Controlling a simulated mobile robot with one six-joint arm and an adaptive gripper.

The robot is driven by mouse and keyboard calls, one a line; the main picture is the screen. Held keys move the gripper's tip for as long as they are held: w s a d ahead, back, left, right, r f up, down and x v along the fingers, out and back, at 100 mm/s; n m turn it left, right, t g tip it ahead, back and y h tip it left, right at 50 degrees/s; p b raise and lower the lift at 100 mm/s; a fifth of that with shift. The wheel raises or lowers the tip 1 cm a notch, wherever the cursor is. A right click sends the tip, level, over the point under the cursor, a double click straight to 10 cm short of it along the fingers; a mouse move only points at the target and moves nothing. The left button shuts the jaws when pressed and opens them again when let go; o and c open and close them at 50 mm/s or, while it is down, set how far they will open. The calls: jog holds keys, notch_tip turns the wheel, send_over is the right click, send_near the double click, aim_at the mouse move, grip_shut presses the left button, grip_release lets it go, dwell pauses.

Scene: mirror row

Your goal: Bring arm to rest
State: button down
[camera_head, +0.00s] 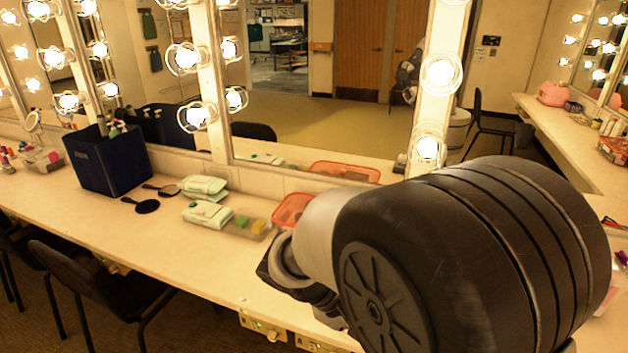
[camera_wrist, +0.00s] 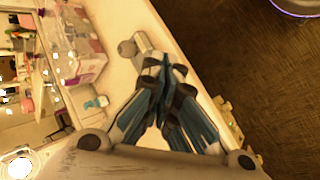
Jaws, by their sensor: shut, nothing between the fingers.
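My gripper (camera_wrist: 165,65) shows in the wrist view with its fingers together, shut and empty. It is over the pale counter (camera_wrist: 185,40) near its front edge, and I cannot tell its exact height. In the head view my large dark arm joint fills the lower right and hides most of the gripper and part of the counter.
On the counter are a dark blue bin (camera_head: 108,158), a black hand mirror (camera_head: 141,205), a green-and-white packet (camera_head: 207,214) and an orange tray (camera_head: 291,209). Black chairs (camera_head: 105,290) stand at the front left. Bulb-lit mirrors (camera_head: 320,130) rise behind. Clear counter lies left of my arm.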

jog(key=s+d+r+m+t+y, duration=0.1)
jog(key=s+r+y, duration=0.3)
jog(key=s, duration=0.4)
jog(key=s+r+m+t+y, duration=0.1)
jog(key=s+r+t+y, duration=0.1)
jog(key=s+r+y, duration=0.2)
jog(key=s+r, duration=0.2)
jog(key=s, duration=0.2)
jog(key=shift+s+d+r+t, duration=0.25)
jog(key=shift+d+t, duration=0.1)
jog(key=shift+t, duration=0.05)
